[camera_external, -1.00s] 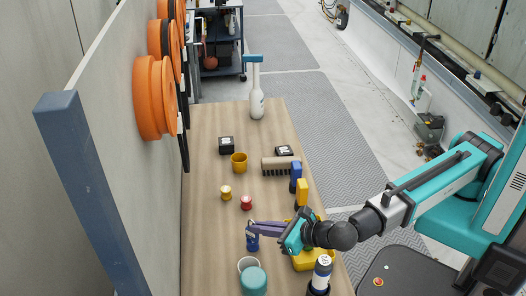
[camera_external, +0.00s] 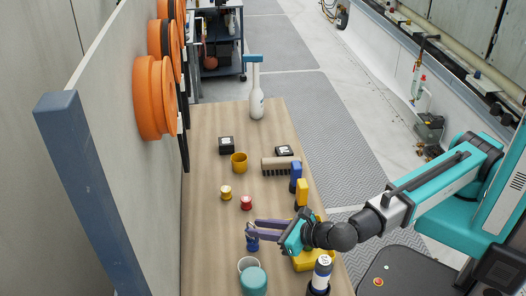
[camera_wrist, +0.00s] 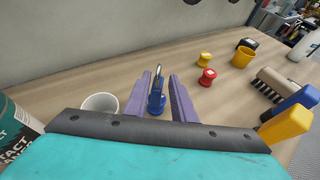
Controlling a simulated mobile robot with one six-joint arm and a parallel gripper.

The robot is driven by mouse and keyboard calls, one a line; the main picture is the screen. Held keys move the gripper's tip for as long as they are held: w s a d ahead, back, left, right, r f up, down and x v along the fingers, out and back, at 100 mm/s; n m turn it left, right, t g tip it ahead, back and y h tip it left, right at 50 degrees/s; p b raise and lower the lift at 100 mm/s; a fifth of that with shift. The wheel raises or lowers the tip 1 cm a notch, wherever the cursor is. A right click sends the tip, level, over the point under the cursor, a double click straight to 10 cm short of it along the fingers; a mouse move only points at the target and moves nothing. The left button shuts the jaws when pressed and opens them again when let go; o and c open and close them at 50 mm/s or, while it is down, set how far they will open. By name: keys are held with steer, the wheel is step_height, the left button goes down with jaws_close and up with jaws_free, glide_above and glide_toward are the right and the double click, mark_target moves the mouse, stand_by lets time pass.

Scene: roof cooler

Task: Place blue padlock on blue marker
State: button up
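The blue padlock (camera_wrist: 157,86), with a metal shackle, stands upright between the purple fingers of my gripper (camera_wrist: 161,88) in the wrist view. Its lower end meets a rounded blue base, seemingly the blue marker (camera_wrist: 156,108), though the contact is hard to make out. In the external view the blue pieces (camera_external: 252,244) show small below the fingertips, partly covered. My gripper (camera_external: 252,231) is open, with a finger on each side of the padlock and a visible gap on the right side.
Red (camera_external: 246,203) and yellow (camera_external: 226,193) spool-shaped pieces stand farther back. Blue (camera_external: 296,175) and yellow (camera_external: 302,192) blocks and a brush (camera_external: 280,166) stand to the right.

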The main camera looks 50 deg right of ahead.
steer(key=s+r+b, duration=0.1)
steer(key=s+r, duration=0.3)
steer(key=r, duration=0.5)
steer(key=shift+s+d+b, duration=0.3)
steer(key=shift+b, duration=0.1)
steer(key=shift+w, duration=0.1)
stand_by(0.8)
